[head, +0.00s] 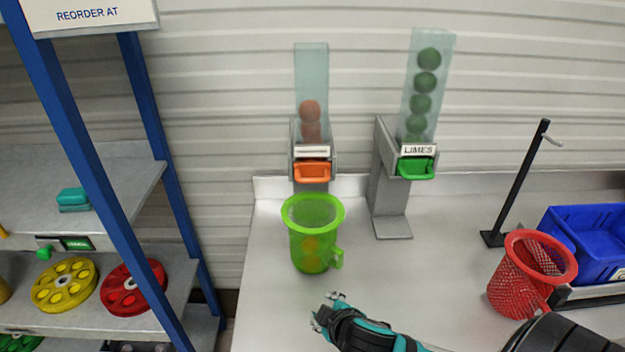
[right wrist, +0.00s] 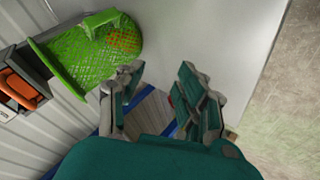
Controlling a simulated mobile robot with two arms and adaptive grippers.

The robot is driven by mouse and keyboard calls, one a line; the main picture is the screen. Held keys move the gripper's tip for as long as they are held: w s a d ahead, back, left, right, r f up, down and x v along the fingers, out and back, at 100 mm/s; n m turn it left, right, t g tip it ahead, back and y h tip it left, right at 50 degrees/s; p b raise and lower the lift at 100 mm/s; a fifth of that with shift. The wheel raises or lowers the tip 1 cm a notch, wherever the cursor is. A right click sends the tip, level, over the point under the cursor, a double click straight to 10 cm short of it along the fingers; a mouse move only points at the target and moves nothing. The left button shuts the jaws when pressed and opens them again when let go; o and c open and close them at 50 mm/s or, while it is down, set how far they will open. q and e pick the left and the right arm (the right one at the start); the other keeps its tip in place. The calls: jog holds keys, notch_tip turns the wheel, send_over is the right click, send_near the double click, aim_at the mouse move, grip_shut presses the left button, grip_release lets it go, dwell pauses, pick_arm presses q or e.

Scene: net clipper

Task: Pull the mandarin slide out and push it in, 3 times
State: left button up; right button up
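The mandarin slide (head: 312,171) is an orange handle at the foot of a clear tube (head: 311,75) on a grey stand. It looks seated in its housing. A few orange mandarins (head: 309,110) sit low in the tube. A green mesh basket (head: 288,236) stands below, with orange fruit showing inside. My right gripper (head: 326,308) is over the counter, nearer than the basket and apart from slide and basket. In the right wrist view its fingers (right wrist: 158,85) are spread and empty; the orange slide (right wrist: 25,92) is at the left. My left gripper is out of view.
The limes dispenser with its green slide (head: 416,169) stands right of the mandarin one. A red mesh basket (head: 515,290), a black post (head: 520,185) and a blue bin (head: 578,245) are at the right. Blue-framed shelves (head: 95,170) stand left.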

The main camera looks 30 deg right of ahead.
jog(key=w+d+r+n+t, duration=0.3)
jog(key=d+r+n+t, duration=0.1)
jog(key=r, duration=0.5)
jog(key=w+d+r+n+t, duration=0.25)
jog(key=d+r+n, duration=0.2)
jog(key=r, duration=0.45)
jog(key=b, duration=1.1)
send_near(314, 182)
jog(key=shift+t, duration=0.25)
jog(key=p+x, duration=0.4)
jog(key=x, duration=0.5)
jog(key=shift+w+f+p, duration=0.1)
jog(key=shift+w+p, duration=0.1)
jog(key=shift+p, duration=0.15)
jog(key=shift+w+d+f, duration=0.15)
jog(key=shift+w+f, duration=0.1)
jog(key=shift+w, duration=0.45)
jog(key=shift+c, duration=0.2)
grip_shut()
